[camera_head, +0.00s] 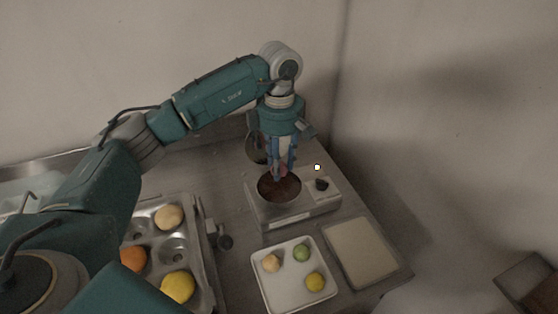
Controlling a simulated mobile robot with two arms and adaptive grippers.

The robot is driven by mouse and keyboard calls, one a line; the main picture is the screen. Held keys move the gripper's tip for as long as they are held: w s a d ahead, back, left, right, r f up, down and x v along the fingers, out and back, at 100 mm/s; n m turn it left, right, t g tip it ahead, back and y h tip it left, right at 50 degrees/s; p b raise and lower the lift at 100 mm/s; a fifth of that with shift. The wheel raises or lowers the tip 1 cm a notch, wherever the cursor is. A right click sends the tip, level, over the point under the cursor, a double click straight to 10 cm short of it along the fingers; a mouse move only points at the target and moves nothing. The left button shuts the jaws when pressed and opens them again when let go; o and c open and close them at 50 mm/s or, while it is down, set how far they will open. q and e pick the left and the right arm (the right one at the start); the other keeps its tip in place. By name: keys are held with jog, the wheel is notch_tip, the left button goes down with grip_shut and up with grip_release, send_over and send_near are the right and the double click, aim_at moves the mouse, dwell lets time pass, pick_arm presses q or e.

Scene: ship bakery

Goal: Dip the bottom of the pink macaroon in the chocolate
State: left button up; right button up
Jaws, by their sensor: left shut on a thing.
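My left gripper (280,173) points straight down over the bowl of chocolate (276,190). It is shut on the pink macaroon (283,171), of which only a small pinkish patch shows between the fingers. The macaroon is at or just above the bowl's opening; I cannot tell whether it touches the chocolate. The bowl is round and dark brown inside, and sits on a metal warmer (298,208) with a dark knob (321,184). My right gripper is not in view.
A white square tray (286,302) holds a beige, a green and a yellow macaroon. A flat pale board (360,250) lies to its right. A metal muffin tin (200,257) with round yellow and orange pieces is at left. A wall stands close behind the counter.

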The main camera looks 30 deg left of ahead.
aim_at(279, 191)
pick_arm(q)
notch_tip(279, 191, down, 2)
jog(key=shift+f+b, duration=0.25)
jog(key=shift+b, duration=0.3)
jog(key=shift+f+b, duration=0.65)
jog(key=shift+f, duration=0.3)
jog(key=shift+f+b, duration=0.65)
jog(key=shift+f, duration=0.3)
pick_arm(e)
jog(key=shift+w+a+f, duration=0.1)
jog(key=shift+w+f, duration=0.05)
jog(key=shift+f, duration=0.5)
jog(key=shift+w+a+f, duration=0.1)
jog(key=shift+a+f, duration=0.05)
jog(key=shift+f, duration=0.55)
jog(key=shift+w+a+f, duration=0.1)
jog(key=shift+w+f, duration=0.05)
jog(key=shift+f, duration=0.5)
pick_arm(q)
jog(key=shift+f+b, duration=0.45)
jog(key=shift+f, duration=0.05)
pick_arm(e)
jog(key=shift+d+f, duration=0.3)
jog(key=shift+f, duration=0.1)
pick_arm(q)
jog(key=shift+r, duration=0.15)
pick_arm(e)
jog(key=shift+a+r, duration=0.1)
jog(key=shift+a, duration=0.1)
